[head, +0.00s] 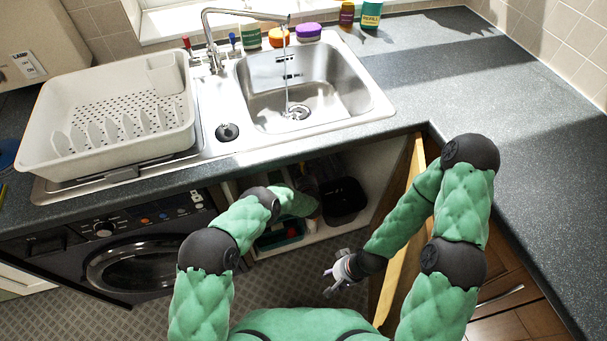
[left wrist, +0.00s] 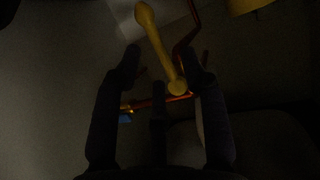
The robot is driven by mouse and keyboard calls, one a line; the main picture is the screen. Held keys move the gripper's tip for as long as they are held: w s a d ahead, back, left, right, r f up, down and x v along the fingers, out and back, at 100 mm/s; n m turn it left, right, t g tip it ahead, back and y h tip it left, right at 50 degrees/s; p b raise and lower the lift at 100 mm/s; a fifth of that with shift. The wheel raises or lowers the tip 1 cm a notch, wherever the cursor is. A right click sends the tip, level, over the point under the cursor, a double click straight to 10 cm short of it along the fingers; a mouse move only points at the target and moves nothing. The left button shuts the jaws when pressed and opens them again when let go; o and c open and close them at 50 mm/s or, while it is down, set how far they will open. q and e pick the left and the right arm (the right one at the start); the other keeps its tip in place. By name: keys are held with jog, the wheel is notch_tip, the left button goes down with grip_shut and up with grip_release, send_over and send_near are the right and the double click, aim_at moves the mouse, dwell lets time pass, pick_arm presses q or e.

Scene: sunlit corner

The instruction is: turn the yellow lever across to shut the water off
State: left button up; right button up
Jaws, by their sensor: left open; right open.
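The yellow lever (left wrist: 158,42) shows in the dark left wrist view. It runs from a rounded end at upper left down to a round pivot on a copper pipe (left wrist: 155,102), tilted across the picture. My left gripper (left wrist: 162,51) is open, with a finger to either side of the lever's lower part; I cannot tell whether either touches it. In the head view my left arm reaches into the cupboard under the sink, where the lever is hidden. My right gripper (head: 338,274) is open and empty below the cupboard opening. Water (head: 286,80) runs from the tap (head: 210,40).
An open wooden cupboard door (head: 402,215) stands beside my right arm. A black container (head: 343,199) and a green tray (head: 280,236) are inside the cupboard. A washing machine (head: 140,270) is at left. The sink (head: 355,95) and dish rack (head: 50,155) are above.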

pick_arm(q)
jog(key=shift+w+a+f, duration=0.1)
jog(key=shift+w+f, duration=0.15)
jog(key=shift+w, duration=0.45)
grip_shut()
